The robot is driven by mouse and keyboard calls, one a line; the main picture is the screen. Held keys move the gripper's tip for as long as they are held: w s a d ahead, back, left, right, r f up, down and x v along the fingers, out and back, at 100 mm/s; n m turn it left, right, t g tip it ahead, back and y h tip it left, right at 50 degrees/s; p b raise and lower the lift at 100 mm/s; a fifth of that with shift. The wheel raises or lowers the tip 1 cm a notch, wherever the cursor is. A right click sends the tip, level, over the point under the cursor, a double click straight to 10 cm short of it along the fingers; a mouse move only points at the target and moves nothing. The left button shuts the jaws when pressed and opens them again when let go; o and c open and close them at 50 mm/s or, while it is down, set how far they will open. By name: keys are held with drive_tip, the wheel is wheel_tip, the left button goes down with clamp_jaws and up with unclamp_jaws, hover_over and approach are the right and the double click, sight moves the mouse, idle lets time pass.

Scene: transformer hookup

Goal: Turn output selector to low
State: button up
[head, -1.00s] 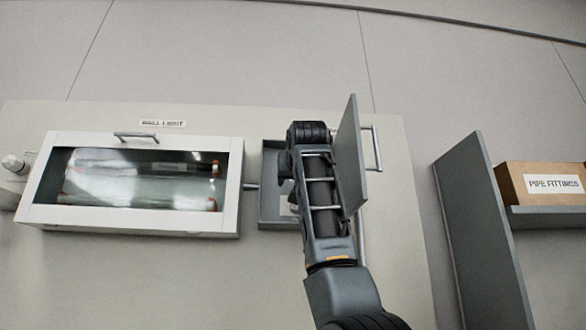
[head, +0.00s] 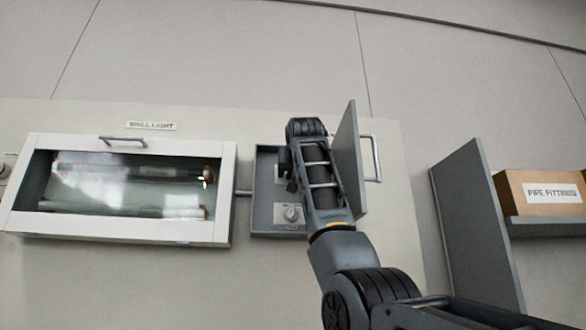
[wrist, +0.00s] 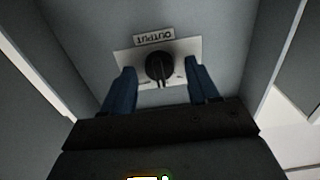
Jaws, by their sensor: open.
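The output selector (wrist: 160,66) is a round black knob on a pale plate at the back of a grey box, under an upside-down OUTPUT label (wrist: 154,39) in the wrist view. Its setting marks are too small to read. My gripper (wrist: 159,88) is open, with one blue finger on each side of the knob in the picture; I cannot tell whether they touch it. In the head view, the grey box (head: 262,200) is on the wall panel, partly hidden by my arm. A light round knob (head: 293,213) shows low inside it.
The box's door (head: 346,160) stands open to the right of my arm, with a handle (head: 375,158) behind. A glass-fronted wall light case (head: 125,232) is at left. At right are a grey upright panel (head: 475,225) and a pipe fittings box (head: 530,192) on a shelf.

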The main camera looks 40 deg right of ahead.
drive_tip(key=c, duration=1)
drive_tip(key=shift+n, duration=0.3)
drive_tip(key=n, duration=0.8)
drive_tip(key=shift+w, duration=0.1)
drive_tip(key=shift+a+n, duration=0.1)
drive_tip(key=shift+n, duration=0.2)
drive_tip(key=o, duration=1)
drive_tip(key=shift+f, duration=0.1)
